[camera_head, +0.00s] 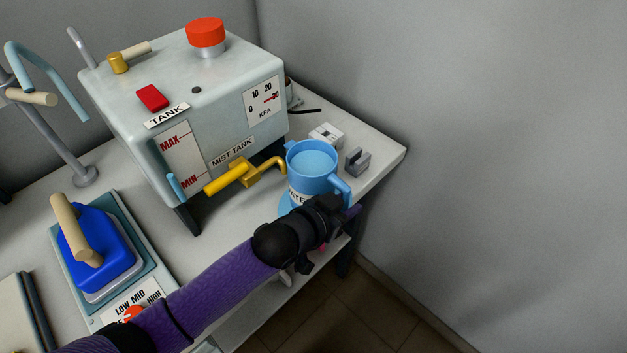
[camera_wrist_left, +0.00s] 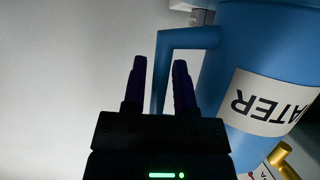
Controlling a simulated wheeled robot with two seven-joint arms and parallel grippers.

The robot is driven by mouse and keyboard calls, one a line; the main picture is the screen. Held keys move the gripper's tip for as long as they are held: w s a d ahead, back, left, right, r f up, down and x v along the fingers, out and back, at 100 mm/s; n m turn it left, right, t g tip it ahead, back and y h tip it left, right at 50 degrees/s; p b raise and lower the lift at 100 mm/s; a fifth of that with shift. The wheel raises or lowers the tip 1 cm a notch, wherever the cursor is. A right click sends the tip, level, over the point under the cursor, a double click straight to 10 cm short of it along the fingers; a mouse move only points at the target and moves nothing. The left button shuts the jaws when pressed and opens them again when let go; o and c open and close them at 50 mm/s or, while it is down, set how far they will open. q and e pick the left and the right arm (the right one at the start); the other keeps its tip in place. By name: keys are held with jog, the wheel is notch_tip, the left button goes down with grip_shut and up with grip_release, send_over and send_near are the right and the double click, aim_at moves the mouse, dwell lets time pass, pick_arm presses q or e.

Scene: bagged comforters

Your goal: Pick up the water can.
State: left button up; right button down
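The blue water can (camera_head: 312,165) stands upright near the right end of the white table, with a label partly hidden behind my left gripper. Its handle points right, toward the front. In the left wrist view the can (camera_wrist_left: 265,60) fills the right side, upside down, with its "WATER" label partly showing. My left gripper (camera_head: 345,205) is at the handle side of the can. In the left wrist view my left gripper (camera_wrist_left: 159,75) is open, and the handle (camera_wrist_left: 188,38) shows between its two fingers. I cannot tell whether either finger touches it. My right gripper is not in view.
A grey-white mist tank (camera_head: 215,100) with a yellow tap (camera_head: 230,178) stands close left of the can. Small grey blocks (camera_head: 357,161) sit behind it. A blue iron (camera_head: 95,240) is at the left. A grey wall (camera_head: 480,130) bounds the right side.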

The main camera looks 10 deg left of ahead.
pick_arm(q)
grip_shut()
dwell(1.2)
